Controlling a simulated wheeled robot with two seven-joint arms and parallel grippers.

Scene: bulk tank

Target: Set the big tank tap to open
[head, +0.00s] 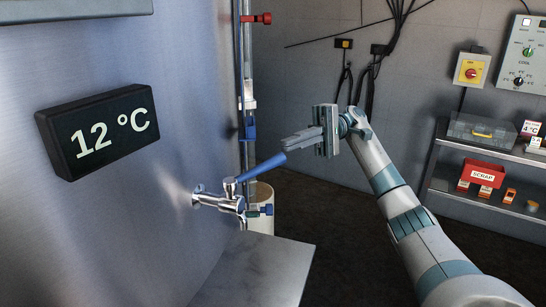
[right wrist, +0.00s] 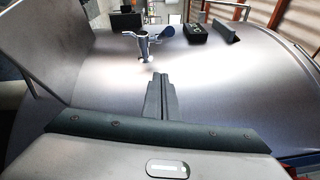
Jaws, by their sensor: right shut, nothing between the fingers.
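The big tank tap (head: 230,200) is a shiny metal tap on the steel tank wall (head: 130,230). Its blue lever (head: 265,164) slopes up to the right, away from the wall. The tap (right wrist: 145,45) and lever (right wrist: 164,31) also show in the right wrist view, beyond my fingertips. My right gripper (head: 286,143) is shut and empty, just above the lever's free end in the head view. In the right wrist view its fingers (right wrist: 160,77) look apart from the lever. My left gripper is not in view.
A black display (head: 97,131) reading 12 °C is on the tank. A vertical pipe with a red-handled valve (head: 262,18) stands behind the tap. A grey ledge (head: 262,268) lies below it.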

